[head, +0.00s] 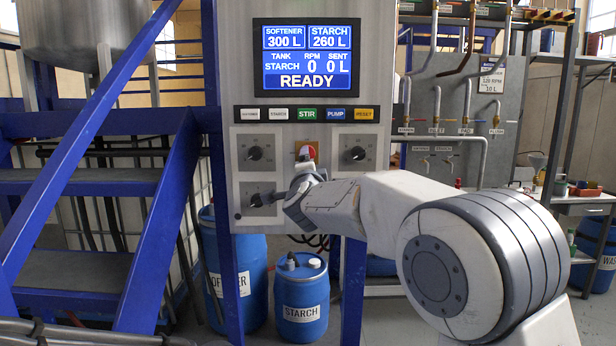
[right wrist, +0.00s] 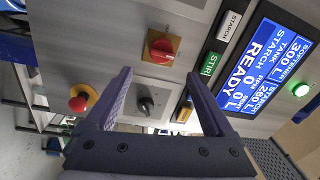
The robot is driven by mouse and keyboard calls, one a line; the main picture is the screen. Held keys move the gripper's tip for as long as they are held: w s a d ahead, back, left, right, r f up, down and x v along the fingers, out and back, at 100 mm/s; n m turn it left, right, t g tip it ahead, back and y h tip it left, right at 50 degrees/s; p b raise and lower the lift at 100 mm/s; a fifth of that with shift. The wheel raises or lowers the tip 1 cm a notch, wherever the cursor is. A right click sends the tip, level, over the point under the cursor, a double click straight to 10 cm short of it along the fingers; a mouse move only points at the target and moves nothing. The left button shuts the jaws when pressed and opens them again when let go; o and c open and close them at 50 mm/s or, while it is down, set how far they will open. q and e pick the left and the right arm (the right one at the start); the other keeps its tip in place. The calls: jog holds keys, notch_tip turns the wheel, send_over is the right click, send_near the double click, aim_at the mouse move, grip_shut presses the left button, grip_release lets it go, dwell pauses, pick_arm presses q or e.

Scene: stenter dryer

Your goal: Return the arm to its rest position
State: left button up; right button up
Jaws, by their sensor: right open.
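My right arm reaches in from the right in the head view. Its gripper (head: 292,196) is in front of the lower part of the control panel (head: 237,85), left of the middle. In the right wrist view the two fingers (right wrist: 165,100) stand apart with nothing held between them. I cannot tell the exact distance to the panel. My left gripper is not in view.
The panel has a lit READY screen (head: 306,57), a button row, a red-yellow rotary switch (head: 306,153) and black knobs (head: 355,154). A red push button (right wrist: 78,103) shows in the wrist view. Blue drums (head: 302,313) stand below; blue stairs (head: 150,240) rise left.

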jog(key=shift+s, duration=0.3)
jog(key=shift+f, duration=0.1)
